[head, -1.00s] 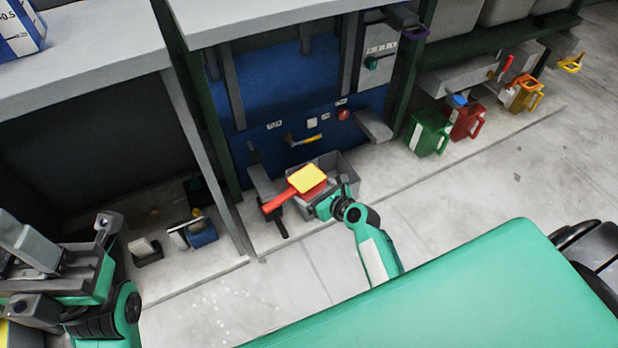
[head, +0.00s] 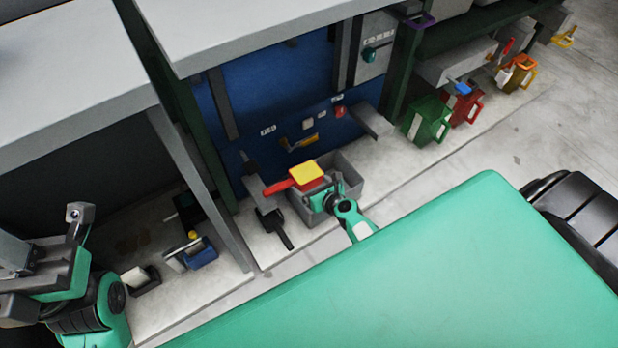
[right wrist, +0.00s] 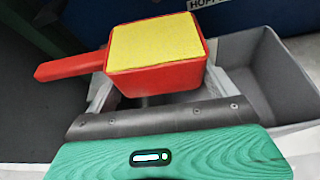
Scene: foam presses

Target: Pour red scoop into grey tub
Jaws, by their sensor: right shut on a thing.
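The red scoop (head: 281,187) is level and filled to its top with a flat yellow load (head: 307,172). My right gripper (head: 325,192) is shut on it; the fingertips are mostly hidden. The scoop also shows in the right wrist view (right wrist: 75,66), its handle pointing left and the yellow face up. The open grey tub (head: 352,178) is below and behind the scoop; its right wall shows in the right wrist view (right wrist: 265,75). The scoop covers part of the tub's opening. My left gripper (head: 40,245) is at the far left, away from both; its jaw opening is unclear.
A blue panel (head: 275,95) with knobs stands behind the tub. A black-handled tool (head: 273,225) lies left of the tub. Green (head: 428,122) and red (head: 463,108) jugs stand to the right. A grey post (head: 200,190) and worktop (head: 250,25) bound the space.

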